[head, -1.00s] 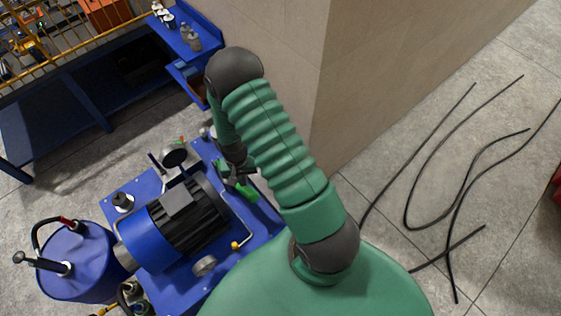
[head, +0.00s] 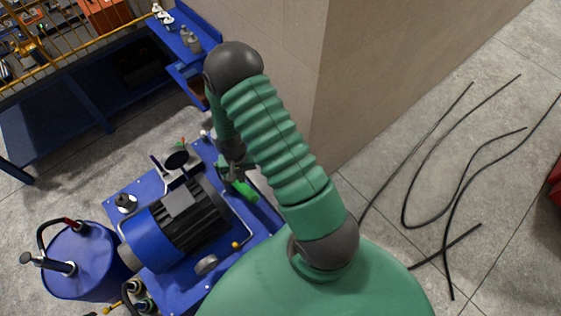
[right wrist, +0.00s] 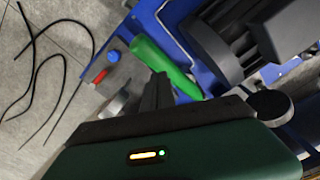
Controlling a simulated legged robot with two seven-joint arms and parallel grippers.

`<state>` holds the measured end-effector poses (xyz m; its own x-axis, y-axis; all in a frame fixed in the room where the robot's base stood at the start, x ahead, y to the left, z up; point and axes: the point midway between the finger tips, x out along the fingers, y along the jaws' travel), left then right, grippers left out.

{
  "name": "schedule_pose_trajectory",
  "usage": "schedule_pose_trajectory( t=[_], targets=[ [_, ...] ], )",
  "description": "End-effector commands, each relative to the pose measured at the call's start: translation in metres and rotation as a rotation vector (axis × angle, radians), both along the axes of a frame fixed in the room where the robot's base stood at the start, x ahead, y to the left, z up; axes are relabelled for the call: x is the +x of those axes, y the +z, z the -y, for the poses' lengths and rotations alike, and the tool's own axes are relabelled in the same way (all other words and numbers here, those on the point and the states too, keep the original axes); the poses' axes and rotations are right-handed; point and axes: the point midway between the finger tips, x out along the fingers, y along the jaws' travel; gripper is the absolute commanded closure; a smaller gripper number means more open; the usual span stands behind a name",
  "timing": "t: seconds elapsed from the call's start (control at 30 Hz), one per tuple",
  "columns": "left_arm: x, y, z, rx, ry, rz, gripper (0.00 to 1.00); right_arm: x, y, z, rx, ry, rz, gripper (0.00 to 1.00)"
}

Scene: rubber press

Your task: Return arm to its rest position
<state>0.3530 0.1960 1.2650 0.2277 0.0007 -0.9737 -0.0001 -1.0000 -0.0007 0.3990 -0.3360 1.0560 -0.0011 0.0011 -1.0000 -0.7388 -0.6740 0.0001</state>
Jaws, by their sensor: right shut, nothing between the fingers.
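My right arm reaches forward in the head view and bends down at a dark elbow joint. My right gripper (head: 235,172) hangs partly behind the ribbed forearm, above the blue machine base (head: 172,277). In the right wrist view its dark fingers (right wrist: 158,90) are together with nothing between them. A green handle (head: 244,191) lies close by the gripper. It also shows in the right wrist view (right wrist: 160,62), just beyond the fingertips; whether they touch cannot be told. My left gripper is not in view.
A blue and black motor (head: 175,217) stands on the base, with a blue drum (head: 85,262) to its left. A beige wall corner (head: 310,95) rises right of my arm. Black cables (head: 445,180) lie on the floor at right. A blue workbench (head: 60,115) stands at upper left.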

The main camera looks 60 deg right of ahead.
Motion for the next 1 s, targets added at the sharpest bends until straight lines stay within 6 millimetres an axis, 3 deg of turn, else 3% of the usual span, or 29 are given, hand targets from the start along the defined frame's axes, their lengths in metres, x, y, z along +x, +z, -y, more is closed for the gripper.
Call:
schedule_pose_trajectory(
  t=[0.03, 0.13, 0.37, 0.43, 0.57, 0.67, 0.9, 1.0],
  targets=[
    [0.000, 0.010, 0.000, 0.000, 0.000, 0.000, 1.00, 0.000, 0.012, 0.000, -0.001, 0.000, 0.001, 1.00],
    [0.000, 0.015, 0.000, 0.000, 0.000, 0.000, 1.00, 0.000, 0.019, 0.000, -0.001, 0.000, 0.001, 1.00],
    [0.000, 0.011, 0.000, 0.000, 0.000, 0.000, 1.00, 0.001, 0.016, 0.000, -0.001, 0.003, 0.001, 1.00],
    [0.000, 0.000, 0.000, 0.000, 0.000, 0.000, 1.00, 0.003, 0.013, -0.004, -0.003, 0.026, 0.008, 1.00],
    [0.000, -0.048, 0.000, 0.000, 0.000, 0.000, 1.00, 0.010, 0.006, -0.025, -0.018, 0.151, 0.044, 1.00],
    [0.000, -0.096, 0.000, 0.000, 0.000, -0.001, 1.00, 0.009, 0.003, -0.052, -0.035, 0.303, 0.084, 1.00],
    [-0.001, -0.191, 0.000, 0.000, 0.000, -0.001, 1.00, -0.022, -0.009, -0.114, -0.076, 0.658, 0.176, 1.00],
    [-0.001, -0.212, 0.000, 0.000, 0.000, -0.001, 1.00, -0.036, -0.012, -0.129, -0.088, 0.760, 0.203, 1.00]
  ],
)
